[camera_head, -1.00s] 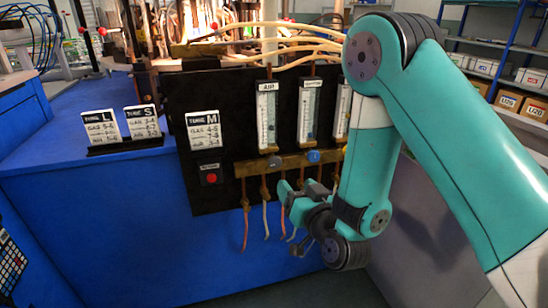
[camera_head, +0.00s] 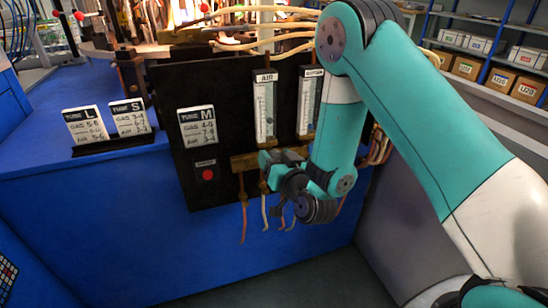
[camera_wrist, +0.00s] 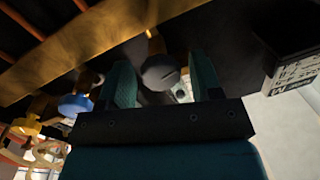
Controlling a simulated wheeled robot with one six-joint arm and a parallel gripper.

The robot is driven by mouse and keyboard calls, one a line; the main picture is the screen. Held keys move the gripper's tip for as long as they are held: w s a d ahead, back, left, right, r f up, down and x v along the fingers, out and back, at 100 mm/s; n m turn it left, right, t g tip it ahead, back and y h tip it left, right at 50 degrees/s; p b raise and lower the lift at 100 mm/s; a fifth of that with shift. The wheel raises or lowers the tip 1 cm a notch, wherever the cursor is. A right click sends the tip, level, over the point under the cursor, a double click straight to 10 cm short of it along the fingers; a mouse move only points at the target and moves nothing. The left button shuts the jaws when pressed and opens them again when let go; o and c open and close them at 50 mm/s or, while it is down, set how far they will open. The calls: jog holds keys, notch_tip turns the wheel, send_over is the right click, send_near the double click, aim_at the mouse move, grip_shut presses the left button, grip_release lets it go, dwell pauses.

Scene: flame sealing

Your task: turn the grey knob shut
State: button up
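The grey knob (camera_wrist: 161,72) is round with a slot across its face. In the wrist view it lies between the two green fingers of my gripper (camera_wrist: 162,84), with a gap on each side. The fingers are open; whether either one touches the knob, I cannot tell. In the head view my gripper (camera_head: 275,161) is at the brass bar (camera_head: 242,163), below the AIR flow meter (camera_head: 265,108), and hides the grey knob.
A blue knob (camera_wrist: 75,106) and a yellow knob (camera_wrist: 27,125) sit left of the grey one in the wrist view. A red button (camera_head: 208,174) is left of my gripper on the black panel (camera_head: 230,90). Thin tubes hang below the bar.

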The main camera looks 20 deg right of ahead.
jog(key=c, duration=0.8)
jog(key=shift+o, duration=0.2)
jog(key=shift+f+m+b, duration=0.15)
jog(key=shift+m+b, duration=0.15)
jog(key=shift+b, duration=0.15)
jog(key=m+h+b, duration=0.1)
jog(key=m+b, duration=0.4)
jog(key=m, duration=0.5)
jog(key=m+t+h+b, duration=0.1)
jog(key=m+b, duration=0.4)
jog(key=m, duration=0.5)
jog(key=shift+m, duration=0.3)
jog(key=o, duration=0.9)
jog(key=shift+a, duration=0.1)
